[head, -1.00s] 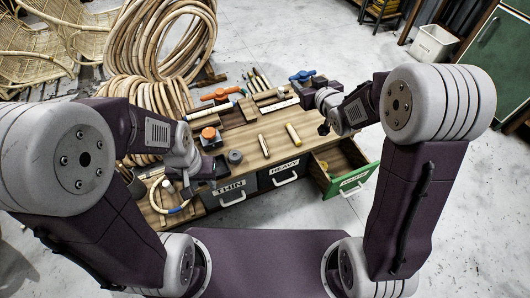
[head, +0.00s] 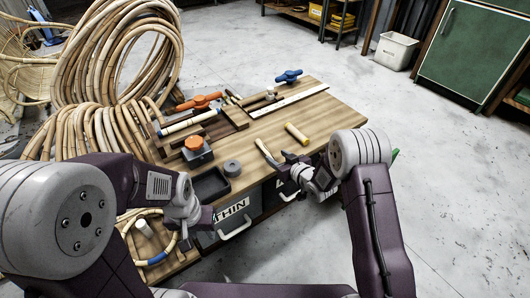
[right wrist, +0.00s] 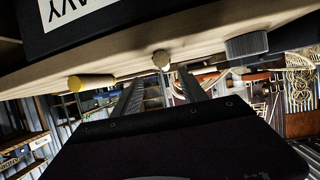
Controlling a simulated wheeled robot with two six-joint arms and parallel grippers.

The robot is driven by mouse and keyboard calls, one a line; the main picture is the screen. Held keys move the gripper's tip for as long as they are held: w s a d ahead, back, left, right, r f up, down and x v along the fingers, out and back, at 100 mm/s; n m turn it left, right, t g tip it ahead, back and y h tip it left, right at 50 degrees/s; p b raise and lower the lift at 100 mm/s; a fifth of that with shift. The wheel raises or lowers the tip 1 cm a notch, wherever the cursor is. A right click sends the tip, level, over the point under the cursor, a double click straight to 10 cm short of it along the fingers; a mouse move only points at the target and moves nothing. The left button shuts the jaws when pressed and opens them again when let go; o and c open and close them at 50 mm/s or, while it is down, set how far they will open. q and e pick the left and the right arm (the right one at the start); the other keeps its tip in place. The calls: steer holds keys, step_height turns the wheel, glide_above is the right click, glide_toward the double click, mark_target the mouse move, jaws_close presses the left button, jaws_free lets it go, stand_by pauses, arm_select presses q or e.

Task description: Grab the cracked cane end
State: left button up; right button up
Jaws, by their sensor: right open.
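A short pale cane piece with a ragged, split-looking end lies on the wooden bench, and its near end is by the front edge (head: 265,153). In the right wrist view its end (right wrist: 161,60) shows between and beyond my finger tips. My right gripper (head: 290,172) is open at the bench's front edge, just right of this cane in the head view. I cannot tell whether the fingers touch it. A second cane piece with a yellow end (head: 297,134) lies to its right; it also shows in the right wrist view (right wrist: 92,82). My left gripper (head: 190,232) hangs over the bench's left front, its jaws unclear.
A grey ribbed roll (head: 232,168), a black tray (head: 211,184) and an orange-topped block (head: 197,150) stand left of the canes. Orange (head: 200,103) and blue (head: 289,76) clamps lie farther back. Large cane coils (head: 115,60) crowd the left. The bench's right part is bare.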

mark_target(268, 152)
steer(key=shift+b+x, duration=0.75)
steer(key=shift+b, duration=0.05)
steer(key=shift+w+a+f, duration=0.15)
steer(key=shift+w+a, duration=0.1)
steer(key=shift+w, duration=0.1)
steer(key=shift+w+a+f+b, duration=0.15)
steer(key=shift+f+b, duration=0.1)
steer(key=shift+b, duration=0.25)
steer(key=b+x, duration=0.1)
steer(key=x, duration=0.1)
steer(key=b+x, duration=0.2)
steer(key=shift+a+f, duration=0.1)
steer(key=shift+a, duration=0.25)
steer(key=shift+w+a, duration=0.1)
arm_select(q)
step_height(268, 152, down, 5)
steer(key=shift+r, duration=0.15)
arm_select(e)
jaws_close()
